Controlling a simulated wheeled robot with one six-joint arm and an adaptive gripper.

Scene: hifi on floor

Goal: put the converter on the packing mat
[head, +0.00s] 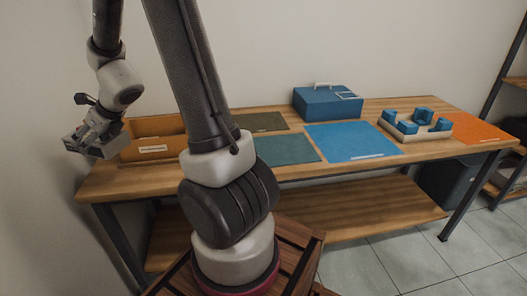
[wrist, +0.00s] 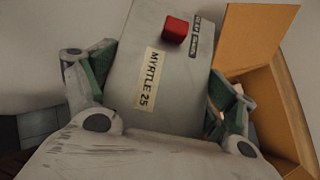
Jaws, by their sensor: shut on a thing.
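A grey box with a red button and a label reading "MYRTLE 25" (wrist: 140,95), apparently the converter, is held in my gripper (wrist: 162,88), one finger on each side. In the head view my gripper (head: 92,138) holds it at the left, in front of the wall and beside the orange bin. Several flat mats lie on the table: olive (head: 260,122), teal (head: 287,149), blue (head: 350,142) and orange (head: 470,129). Their labels are too small to read, so I cannot tell which is the packing mat.
An open orange bin (head: 152,150) stands at the table's left end and shows at the right of the wrist view (wrist: 262,35). A blue case (head: 325,104) stands at the back. A cream tray with blue blocks (head: 408,136) sits between the blue and orange mats. The mats look bare.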

